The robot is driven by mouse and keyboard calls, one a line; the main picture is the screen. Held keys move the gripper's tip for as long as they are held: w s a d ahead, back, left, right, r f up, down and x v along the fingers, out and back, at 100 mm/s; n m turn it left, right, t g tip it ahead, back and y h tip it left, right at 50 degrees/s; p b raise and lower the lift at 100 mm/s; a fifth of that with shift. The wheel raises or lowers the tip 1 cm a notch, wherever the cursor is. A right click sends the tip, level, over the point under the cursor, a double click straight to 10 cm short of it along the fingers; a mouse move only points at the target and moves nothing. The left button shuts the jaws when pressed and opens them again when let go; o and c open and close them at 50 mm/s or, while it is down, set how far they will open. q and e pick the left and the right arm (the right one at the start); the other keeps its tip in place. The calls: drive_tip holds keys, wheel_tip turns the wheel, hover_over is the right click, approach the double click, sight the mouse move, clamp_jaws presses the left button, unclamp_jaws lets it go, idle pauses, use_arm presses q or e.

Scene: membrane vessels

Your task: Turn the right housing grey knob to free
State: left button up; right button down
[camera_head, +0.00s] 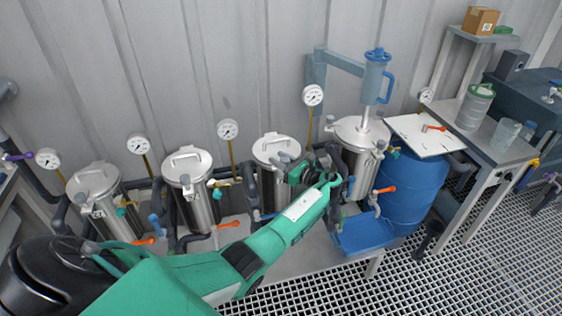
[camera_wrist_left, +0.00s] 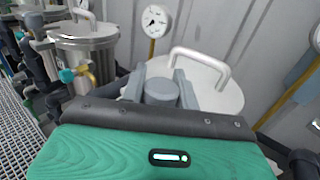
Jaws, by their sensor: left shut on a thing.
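Three similar steel housings with handled lids stand in a row in the head view; the right housing (camera_head: 273,149) is the third from the left. My left gripper (camera_head: 291,168) reaches this housing from its right front side. In the left wrist view the left gripper (camera_wrist_left: 160,82) has a finger on each side of the grey knob (camera_wrist_left: 161,93) and is shut on it. The knob sits in front of the housing's pale lid (camera_wrist_left: 222,92). The gripper body hides the knob's lower part. My right gripper is not in view.
A fourth steel vessel (camera_head: 357,135) with a blue-handled device (camera_head: 375,80) above it stands close to the right of my gripper. Pressure gauges (camera_head: 228,130), pipes and orange-handled valves (camera_head: 384,190) crowd the row.

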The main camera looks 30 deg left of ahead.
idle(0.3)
use_arm(q)
drive_tip(key=o, duration=1)
drive_tip(key=shift+c, duration=0.2)
drive_tip(key=shift+d+f, duration=0.1)
drive_tip(key=shift+d, duration=0.35)
drive_tip(key=s+d+b, duration=0.1)
drive_tip(key=d+b, duration=0.2)
drive_tip(key=d, duration=0.9)
drive_tip(key=shift+s+d, duration=0.2)
drive_tip(key=shift+d, duration=0.2)
